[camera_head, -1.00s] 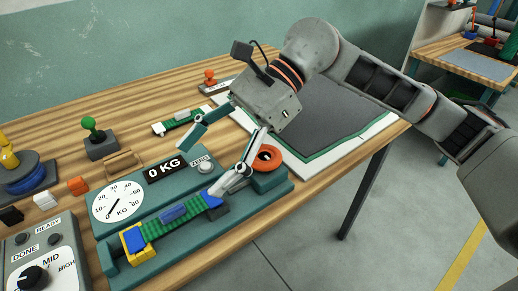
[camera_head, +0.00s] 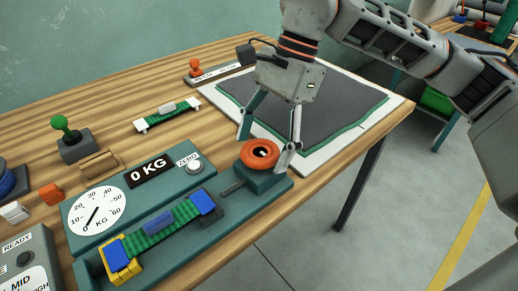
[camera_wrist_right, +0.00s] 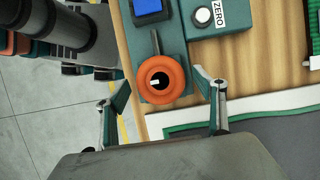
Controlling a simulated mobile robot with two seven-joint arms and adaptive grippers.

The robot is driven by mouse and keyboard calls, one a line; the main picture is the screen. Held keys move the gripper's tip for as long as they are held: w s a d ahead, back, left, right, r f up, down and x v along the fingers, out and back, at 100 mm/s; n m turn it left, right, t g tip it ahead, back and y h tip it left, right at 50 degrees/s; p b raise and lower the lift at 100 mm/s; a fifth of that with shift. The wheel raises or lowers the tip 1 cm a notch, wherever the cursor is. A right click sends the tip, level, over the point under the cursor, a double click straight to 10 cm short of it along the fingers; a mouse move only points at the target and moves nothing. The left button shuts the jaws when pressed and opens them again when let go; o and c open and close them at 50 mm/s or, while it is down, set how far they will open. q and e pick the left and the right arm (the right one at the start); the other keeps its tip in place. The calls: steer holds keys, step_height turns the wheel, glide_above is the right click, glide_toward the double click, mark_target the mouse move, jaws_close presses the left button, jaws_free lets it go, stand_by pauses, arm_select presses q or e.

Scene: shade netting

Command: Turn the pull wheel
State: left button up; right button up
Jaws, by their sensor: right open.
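The pull wheel is an orange ring with a dark centre (camera_head: 259,153) on a teal block at the right end of the teal tester base (camera_head: 170,235). In the right wrist view the wheel (camera_wrist_right: 161,79) lies ahead, between the spread fingers. My right gripper (camera_head: 267,141) is open, with one finger on each side of the wheel in the head view; I cannot tell whether either touches it. It also shows in the right wrist view (camera_wrist_right: 163,95). A green strap (camera_head: 157,228) lies between a yellow-and-blue clamp and a blue clamp. The dial (camera_head: 97,212) and display read 0 KG. My left gripper is out of view.
A white ZERO button (camera_head: 193,167) is on the tester left of the wheel. A dark mat (camera_head: 310,100) lies behind my gripper. A green joystick (camera_head: 65,128), a second strap (camera_head: 168,113) and a control box (camera_head: 30,270) stand to the left.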

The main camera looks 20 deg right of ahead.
steer(key=shift+x, duration=0.75)
steer(key=c, duration=1.1)
